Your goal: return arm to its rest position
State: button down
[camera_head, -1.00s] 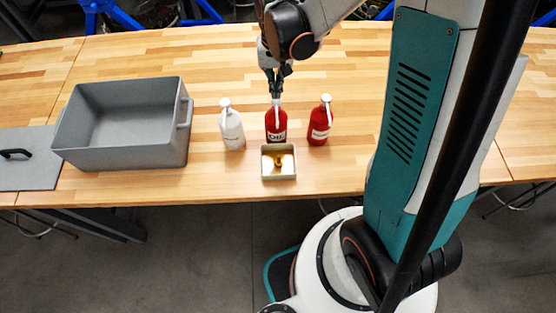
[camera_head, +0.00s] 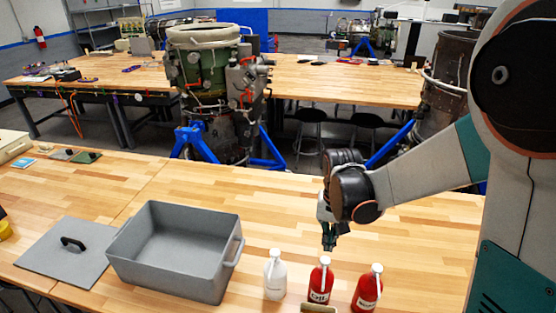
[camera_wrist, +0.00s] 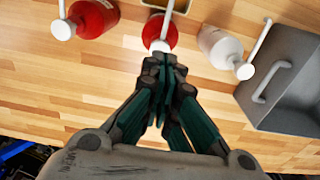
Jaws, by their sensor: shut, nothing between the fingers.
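My gripper (camera_head: 329,240) is shut and empty. In the head view it points down just above and behind the middle red oil bottle (camera_head: 320,283). In the wrist view its closed fingers (camera_wrist: 166,62) lie close to that bottle's white spout (camera_wrist: 160,43); I cannot tell whether they touch. My arm reaches in from the right, over the wooden bench (camera_head: 430,235).
A white bottle (camera_head: 275,277) and another red bottle (camera_head: 367,290) flank the oil bottle. An open grey bin (camera_head: 130,264) and its lid (camera_head: 62,252) are at left. A small box (camera_head: 318,308) shows at the lower edge. A turbine stand (camera_head: 205,95) is behind.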

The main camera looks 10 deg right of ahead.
jog(key=shift+s+b, duration=0.1)
jog(key=shift+b, duration=0.2)
jog(key=shift+s+f+b, duration=0.1)
jog(key=shift+s+b, duration=0.1)
jog(key=shift+b, duration=0.4)
jog(key=s+f+n+t+b, duration=0.3)
jog(key=s+f+t+b, duration=0.4)
jog(key=s+b, duration=0.7)
jog(key=f+b, duration=0.1)
jog(key=b, duration=0.7)
jog(key=shift+s+n, duration=0.2)
jog(key=shift+n, duration=0.1)
